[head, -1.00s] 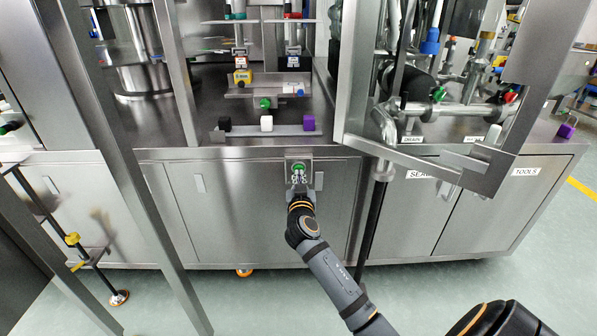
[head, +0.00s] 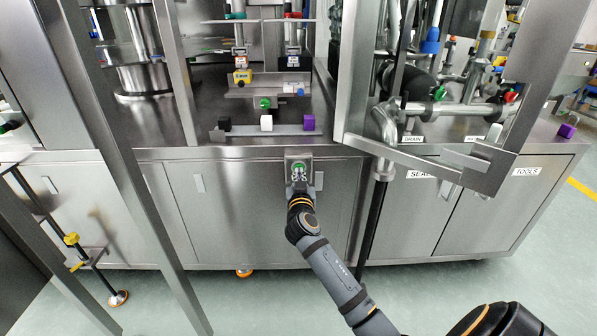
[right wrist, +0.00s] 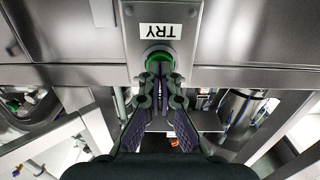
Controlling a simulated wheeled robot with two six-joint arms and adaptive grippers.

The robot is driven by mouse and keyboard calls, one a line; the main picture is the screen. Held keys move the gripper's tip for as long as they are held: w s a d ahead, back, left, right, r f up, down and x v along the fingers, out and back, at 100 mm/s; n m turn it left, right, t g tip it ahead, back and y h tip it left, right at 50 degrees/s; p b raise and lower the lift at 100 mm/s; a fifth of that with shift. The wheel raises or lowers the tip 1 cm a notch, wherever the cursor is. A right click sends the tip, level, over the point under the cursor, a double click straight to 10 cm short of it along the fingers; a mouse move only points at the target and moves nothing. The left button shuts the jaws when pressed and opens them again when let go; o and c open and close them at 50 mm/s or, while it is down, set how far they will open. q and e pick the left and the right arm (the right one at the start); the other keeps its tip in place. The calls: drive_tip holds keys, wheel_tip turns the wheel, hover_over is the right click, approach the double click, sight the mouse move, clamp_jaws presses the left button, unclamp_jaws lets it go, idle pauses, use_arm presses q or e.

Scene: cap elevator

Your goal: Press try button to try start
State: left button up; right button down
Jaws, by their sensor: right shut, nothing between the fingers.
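The green try button (head: 298,167) sits on a small metal plate on the front of the machine, just under the worktop edge. In the right wrist view the button (right wrist: 158,58) shows below a TRY label (right wrist: 160,31), which appears upside down. My right gripper (head: 299,181) is shut and empty, with its fingertips right at the button. In the right wrist view the fingertips (right wrist: 159,70) overlap the button's lower part. Whether they touch or push it in cannot be told. My left gripper is not in view.
A slanted metal post (head: 118,150) stands to the left and an open metal frame (head: 432,166) juts out to the right. A rail with black, white and purple blocks (head: 267,123) lies above the button.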

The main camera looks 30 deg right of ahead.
drive_tip(key=shift+w+d, duration=0.2)
drive_tip(key=shift+w, duration=0.15)
idle(0.4)
drive_tip(key=v, duration=0.5)
drive_tip(key=shift+s+a, duration=0.1)
drive_tip(key=shift+s, duration=0.2)
idle(0.7)
